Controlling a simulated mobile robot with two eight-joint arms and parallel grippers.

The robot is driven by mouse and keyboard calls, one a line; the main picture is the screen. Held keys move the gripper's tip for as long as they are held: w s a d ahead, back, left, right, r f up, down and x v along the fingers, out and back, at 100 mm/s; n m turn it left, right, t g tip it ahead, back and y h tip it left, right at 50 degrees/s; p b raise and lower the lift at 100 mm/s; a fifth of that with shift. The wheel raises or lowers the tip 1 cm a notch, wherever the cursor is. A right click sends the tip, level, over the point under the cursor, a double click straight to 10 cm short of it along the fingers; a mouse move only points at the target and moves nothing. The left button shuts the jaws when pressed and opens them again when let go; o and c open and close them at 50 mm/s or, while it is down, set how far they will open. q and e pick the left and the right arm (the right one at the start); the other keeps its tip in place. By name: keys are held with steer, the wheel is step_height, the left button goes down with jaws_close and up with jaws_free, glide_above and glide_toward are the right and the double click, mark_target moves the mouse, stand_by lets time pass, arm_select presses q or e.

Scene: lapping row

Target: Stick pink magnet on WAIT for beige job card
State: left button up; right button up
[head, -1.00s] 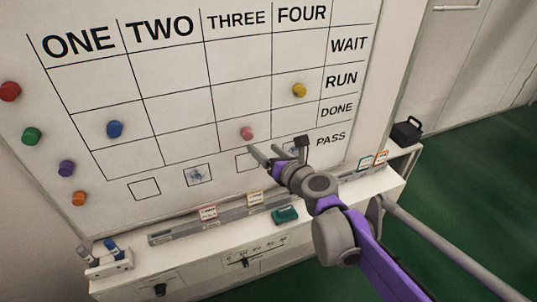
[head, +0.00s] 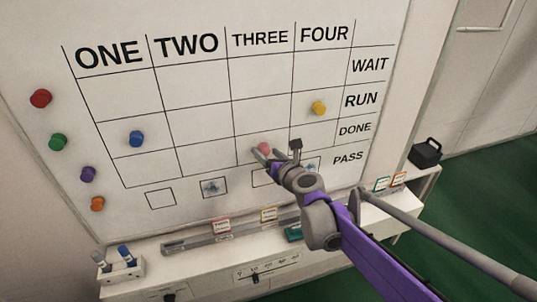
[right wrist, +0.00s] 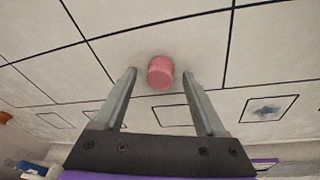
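The pink magnet (head: 265,148) is on the whiteboard (head: 60,200), in column THREE, row DONE. In the right wrist view the pink magnet (right wrist: 160,72) sits between the tips of my right gripper (right wrist: 159,80), with a gap on each side. My right gripper (head: 274,153) is open and empty close to the board. The WAIT label (head: 370,64) marks the top row, whose cells look empty. A card with a tan-orange edge (head: 269,214) stands in the rail below column THREE; I cannot tell surely whether it is the beige one. My left gripper is out of view.
Blue (head: 136,139) and yellow (head: 318,108) magnets are in row RUN, columns ONE and FOUR. Red (head: 41,98), green, purple and orange magnets line the left edge. Other cards, a teal eraser (head: 293,234) and a marker holder (head: 122,272) are on the ledge.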

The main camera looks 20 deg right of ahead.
mark_target(265, 155)
jaws_close()
steer(key=shift+s, duration=0.15)
steer(key=shift+s, duration=1.35)
steer(key=shift+s, duration=0.1)
steer(key=shift+a+f+v, duration=0.1)
steer(key=shift+f+v, duration=0.1)
steer(key=shift+v, duration=0.75)
steer(key=shift+a+f+v, duration=0.1)
steer(key=shift+f+v, duration=0.1)
steer(key=shift+v, duration=0.75)
steer(key=shift+a+f+v, duration=0.1)
steer(key=shift+f+v, duration=0.1)
steer(key=shift+v, duration=0.75)
steer(key=shift+s, duration=0.15)
